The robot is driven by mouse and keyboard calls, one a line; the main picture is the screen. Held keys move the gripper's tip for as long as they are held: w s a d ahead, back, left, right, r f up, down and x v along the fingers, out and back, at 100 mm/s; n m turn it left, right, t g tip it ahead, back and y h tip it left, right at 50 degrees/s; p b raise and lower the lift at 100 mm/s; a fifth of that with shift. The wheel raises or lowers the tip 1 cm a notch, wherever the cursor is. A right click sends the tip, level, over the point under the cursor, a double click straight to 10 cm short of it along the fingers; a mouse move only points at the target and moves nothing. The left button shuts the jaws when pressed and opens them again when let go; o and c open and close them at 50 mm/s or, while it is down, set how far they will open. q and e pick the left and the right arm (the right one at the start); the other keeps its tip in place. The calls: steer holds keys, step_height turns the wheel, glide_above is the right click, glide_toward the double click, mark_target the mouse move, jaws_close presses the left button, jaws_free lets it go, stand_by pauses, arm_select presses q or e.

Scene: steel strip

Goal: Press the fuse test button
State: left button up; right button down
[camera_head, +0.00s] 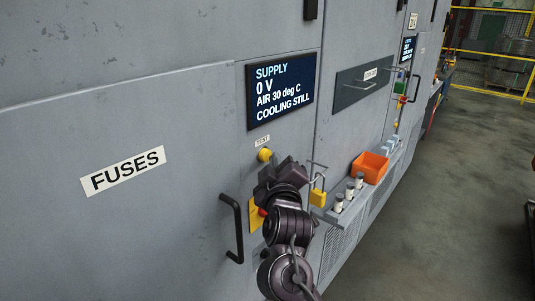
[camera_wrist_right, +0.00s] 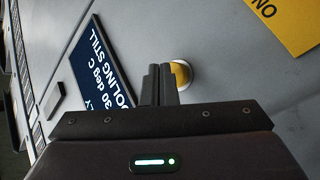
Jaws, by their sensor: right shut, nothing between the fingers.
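The test button (camera_head: 264,155) is a yellow round knob on the grey cabinet face, just under a small TEST label (camera_head: 262,141). My right gripper (camera_head: 270,168) is shut and empty, with its tips close to the button, just below it in the head view. In the right wrist view the yellow button (camera_wrist_right: 181,73) with its pale collar shows beside and partly behind the closed fingertips (camera_wrist_right: 158,72). I cannot tell whether the tips touch it. My left gripper is not in view.
A display (camera_head: 280,88) reads SUPPLY 0 V, COOLING STILL. A FUSES label (camera_head: 123,170) and a black handle (camera_head: 233,228) are to the left. A yellow padlock (camera_head: 318,196), several small cylinders and an orange bin (camera_head: 369,167) are right of my arm. The floor at right is clear.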

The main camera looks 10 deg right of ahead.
steer(key=shift+w+a+p, duration=0.3)
steer(key=shift+w+a, duration=0.1)
steer(key=shift+w, duration=0.05)
stand_by(1.1)
steer(key=shift+s+d, duration=0.1)
stand_by(0.4)
steer(key=shift+s+d+p, duration=0.35)
steer(key=shift+s+d, duration=0.15)
steer(key=shift+s, duration=0.2)
steer(key=s+d, duration=0.1)
steer(key=s, duration=0.1)
steer(key=s+d+p, duration=0.1)
steer(key=s+d, duration=0.1)
steer(key=shift+w, duration=0.1)
stand_by(0.6)
